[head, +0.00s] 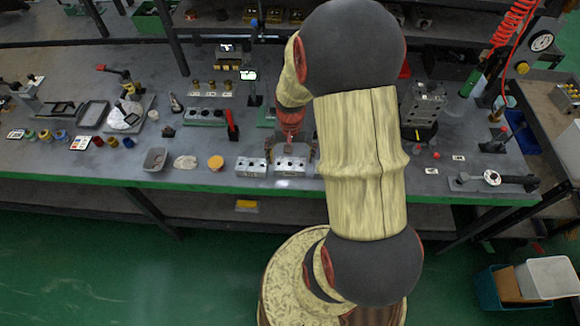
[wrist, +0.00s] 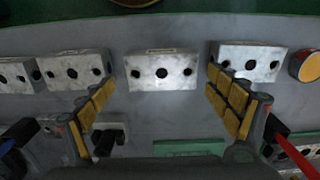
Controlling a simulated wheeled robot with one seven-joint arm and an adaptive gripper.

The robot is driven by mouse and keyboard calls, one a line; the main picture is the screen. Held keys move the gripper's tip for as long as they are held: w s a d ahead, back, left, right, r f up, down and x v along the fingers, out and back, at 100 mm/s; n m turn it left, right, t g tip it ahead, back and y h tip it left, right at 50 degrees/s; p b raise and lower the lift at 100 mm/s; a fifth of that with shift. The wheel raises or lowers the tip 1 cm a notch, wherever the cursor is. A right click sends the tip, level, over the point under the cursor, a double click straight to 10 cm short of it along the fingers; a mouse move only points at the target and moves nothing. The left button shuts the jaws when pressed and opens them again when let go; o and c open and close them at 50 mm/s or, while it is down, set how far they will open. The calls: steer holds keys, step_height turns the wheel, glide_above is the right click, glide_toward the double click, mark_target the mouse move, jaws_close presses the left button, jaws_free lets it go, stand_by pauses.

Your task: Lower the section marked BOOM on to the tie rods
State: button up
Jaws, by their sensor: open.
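Several pale metal valve sections with dark round holes stand in a row. In the wrist view the middle section (wrist: 162,71) sits just ahead of and between my fingers, another section (wrist: 250,62) is to its right and a third section (wrist: 73,70) to its left. In the head view the same middle section (head: 290,168) is under my gripper (head: 290,150). My gripper (wrist: 160,86) is open, its yellow-padded fingers apart, with nothing held. I cannot read any marking, so I cannot tell which section is BOOM. I cannot make out the tie rods; my arm hides part of the bench.
A red-handled tool (head: 232,125) stands behind the sections. An orange round tin (head: 215,162) and a grey dish (head: 154,159) lie left of them. A green piece (wrist: 188,147) lies behind, between my fingers. The bench's green front edge (head: 180,187) is close to the row.

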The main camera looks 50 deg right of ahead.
mark_target(290, 164)
steer(key=f+b, duration=0.1)
steer(key=f, duration=0.3)
steer(key=shift+w+f+b, duration=0.2)
steer(key=shift+f+b, duration=0.15)
steer(key=shift+f, duration=0.05)
steer(key=shift+c, duration=0.5)
steer(key=c, duration=1.1)
steer(key=shift+r, duration=0.1)
steer(key=shift+c, duration=0.7)
